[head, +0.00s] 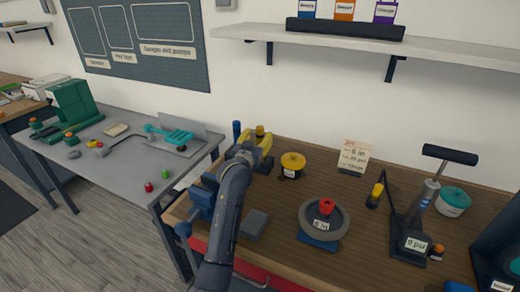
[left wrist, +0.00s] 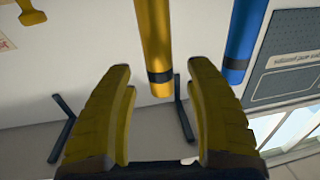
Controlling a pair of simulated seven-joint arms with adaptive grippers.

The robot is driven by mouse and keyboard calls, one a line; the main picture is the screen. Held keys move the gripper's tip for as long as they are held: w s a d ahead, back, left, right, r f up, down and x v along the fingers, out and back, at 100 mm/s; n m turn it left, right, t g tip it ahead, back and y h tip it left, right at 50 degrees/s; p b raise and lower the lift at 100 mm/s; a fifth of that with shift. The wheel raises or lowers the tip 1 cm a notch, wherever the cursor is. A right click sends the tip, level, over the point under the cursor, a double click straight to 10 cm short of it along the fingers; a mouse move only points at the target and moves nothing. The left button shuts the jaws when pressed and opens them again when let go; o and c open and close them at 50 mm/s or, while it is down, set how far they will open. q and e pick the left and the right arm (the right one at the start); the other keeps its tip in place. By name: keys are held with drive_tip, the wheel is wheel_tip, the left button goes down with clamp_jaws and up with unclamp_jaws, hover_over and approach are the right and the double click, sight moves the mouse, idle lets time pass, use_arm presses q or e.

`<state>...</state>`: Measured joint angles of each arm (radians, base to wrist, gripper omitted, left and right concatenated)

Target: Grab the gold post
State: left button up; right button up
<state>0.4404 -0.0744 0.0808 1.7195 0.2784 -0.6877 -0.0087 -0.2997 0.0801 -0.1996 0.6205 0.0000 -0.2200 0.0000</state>
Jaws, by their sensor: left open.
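The gold post (head: 260,131) shows in the head view as a short yellow top just behind my left gripper (head: 258,148), near the wall-side edge of the wooden bench. My gripper and arm hide its lower part. In the left wrist view the gold post (left wrist: 154,45) is a yellow cylinder with a dark band near its end. It appears in the gap between the open yellow fingers of my left gripper (left wrist: 160,68), touching neither in the picture. I cannot tell how deep it sits between them. My right gripper is not in view.
A blue post (head: 237,130) stands just left of the gold one and also shows in the wrist view (left wrist: 246,42). A yellow-lidded pot (head: 293,161), a wheel (head: 338,224) and a pump (head: 420,210) stand to the right. A grey table (head: 110,160) is at left.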

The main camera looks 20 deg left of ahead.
use_arm(q)
drive_tip(key=shift+w, duration=1.15)
clamp_jaws()
